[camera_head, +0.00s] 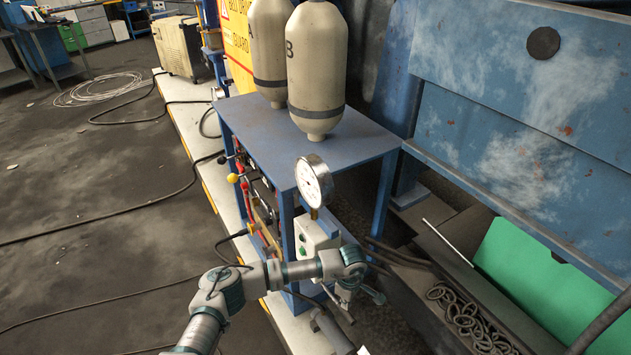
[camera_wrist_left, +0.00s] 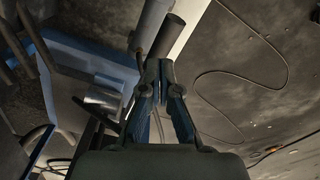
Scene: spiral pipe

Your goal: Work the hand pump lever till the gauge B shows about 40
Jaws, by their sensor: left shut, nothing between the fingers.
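A round white-faced gauge (camera_head: 314,180) stands on a stem in front of the blue bench; its reading is too small to tell. The tank marked B (camera_head: 316,75) stands on the bench top. A grey bar with a dark grip end, which looks like the pump lever (camera_head: 329,328), is low beside my left gripper (camera_head: 350,304). The dark grip also shows in the left wrist view (camera_wrist_left: 167,36), just beyond my left fingertips (camera_wrist_left: 158,66). The left gripper is shut and empty; I cannot tell whether it touches the lever. My right gripper is out of view.
The tank marked A (camera_head: 268,45) stands beside tank B on the blue bench (camera_head: 345,135). A light box with green buttons (camera_head: 311,238) is under the gauge. A blue panel (camera_head: 530,150) and a chain (camera_head: 465,322) lie to the right. Cables cross the open floor at left.

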